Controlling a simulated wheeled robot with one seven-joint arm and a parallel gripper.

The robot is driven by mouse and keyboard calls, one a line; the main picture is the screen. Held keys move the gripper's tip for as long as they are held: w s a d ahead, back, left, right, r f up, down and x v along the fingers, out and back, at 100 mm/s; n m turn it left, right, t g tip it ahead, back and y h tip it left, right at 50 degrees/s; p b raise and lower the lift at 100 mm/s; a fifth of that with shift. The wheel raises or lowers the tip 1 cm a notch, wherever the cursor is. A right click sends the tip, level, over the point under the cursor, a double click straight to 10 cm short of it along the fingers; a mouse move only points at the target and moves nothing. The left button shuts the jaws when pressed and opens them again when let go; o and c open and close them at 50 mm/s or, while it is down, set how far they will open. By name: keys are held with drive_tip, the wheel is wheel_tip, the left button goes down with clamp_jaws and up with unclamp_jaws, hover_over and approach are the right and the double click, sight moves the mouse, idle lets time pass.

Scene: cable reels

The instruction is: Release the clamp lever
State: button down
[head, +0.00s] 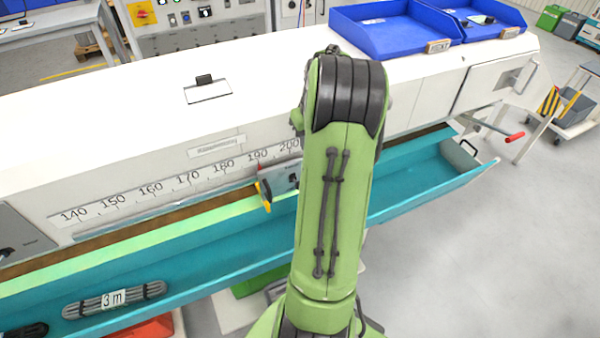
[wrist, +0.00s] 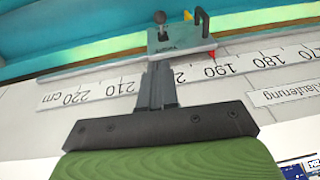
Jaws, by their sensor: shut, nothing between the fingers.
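The clamp block (wrist: 181,40) is a grey plate on the scale's rail, upside down in the wrist view. It carries a short rod with a black ball knob (wrist: 160,17), a black hooked handle (wrist: 203,21) and a small yellow part (wrist: 187,15). I cannot tell for certain which is the clamp lever. In the head view the block (head: 284,177) shows just left of my arm, with a black and yellow part (head: 264,195) at its left end. My gripper (wrist: 161,68) is shut and empty, its tips close to the block's near edge; contact is unclear. The head view hides it.
A ruler scale (head: 170,180) runs along the white machine (head: 90,130), with a red pointer (wrist: 211,56) near 190. A teal trough (head: 410,190) lies below, holding a grey coil marked 3 m (head: 85,303). Blue bins (head: 385,38) stand on top.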

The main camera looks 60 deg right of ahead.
drive_tip(key=f, duration=0.4)
drive_tip(key=w+f, duration=0.1)
drive_tip(key=f, duration=0.8)
drive_tip(key=shift+w+a+b, duration=0.15)
drive_tip(key=shift+w+b, duration=0.05)
drive_tip(key=shift+b, duration=0.15)
drive_tip(key=shift+a+f, duration=0.1)
drive_tip(key=shift+f, duration=0.25)
drive_tip(key=shift+f+b, duration=0.15)
drive_tip(key=shift+b, duration=0.15)
